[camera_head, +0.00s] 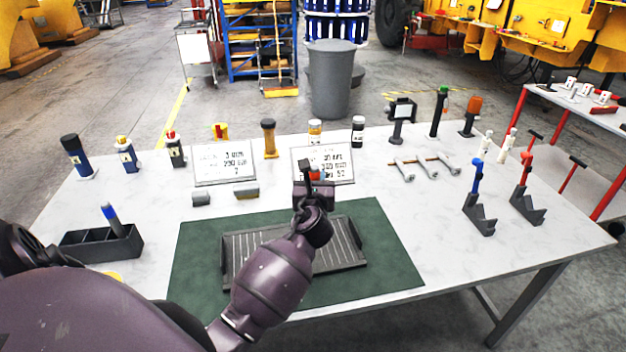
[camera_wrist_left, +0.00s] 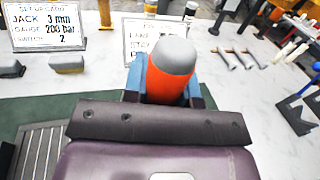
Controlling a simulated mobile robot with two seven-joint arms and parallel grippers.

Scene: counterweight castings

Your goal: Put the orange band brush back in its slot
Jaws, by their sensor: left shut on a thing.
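My left gripper (camera_head: 315,182) is over the far edge of the green mat, shut on the orange band brush (camera_wrist_left: 174,80). In the left wrist view the brush shows an orange body with a rounded grey end, between the two fingers. In the head view only a small bit of orange-red shows at the fingertips. A dark holder (camera_head: 102,254) with compartments stands at the left of the table. A blue-banded brush (camera_head: 110,217) leans in it; the compartment floors are hard to see. My right gripper is not in view.
A ribbed dark tray (camera_head: 240,262) lies on the green mat (camera_head: 395,272), partly behind my arm. Two cards (camera_head: 222,165) and a row of bottles stand behind. Wrenches (camera_head: 425,163) and two stands (camera_head: 480,215) are to the right. Table between holder and mat is clear.

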